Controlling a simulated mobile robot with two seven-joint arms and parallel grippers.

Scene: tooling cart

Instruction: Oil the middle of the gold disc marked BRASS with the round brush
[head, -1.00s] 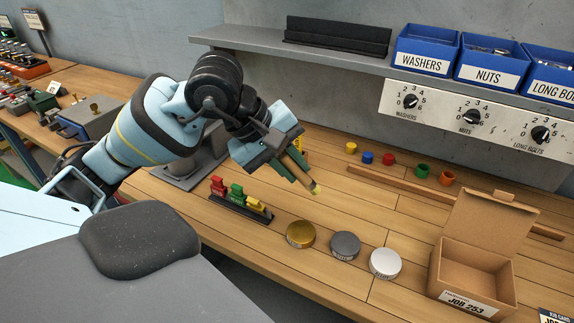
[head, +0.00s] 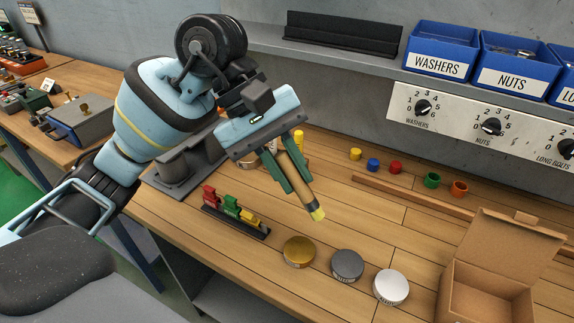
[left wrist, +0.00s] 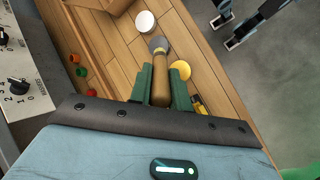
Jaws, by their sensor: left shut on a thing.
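My left gripper (head: 293,170) is shut on the wooden handle of a brush (head: 302,192). The brush slants down to the right, its pale yellow tip above the bench, up and to the right of the gold disc in the head view. The gold disc (head: 299,252) lies flat on the bench; its side lettering is too small to read. In the left wrist view, the brush (left wrist: 161,92) reaches forward from the fingers, its tip overlapping the grey disc, with the gold disc (left wrist: 180,69) to its right. The tip appears clear of all discs. My right gripper is not in view.
A grey disc (head: 347,265) and a silver disc (head: 391,287) stand right of the gold one. A dark rack (head: 236,221) with red, green and yellow pieces is at left. An open cardboard box (head: 487,294) is at right. Small coloured cups line the back.

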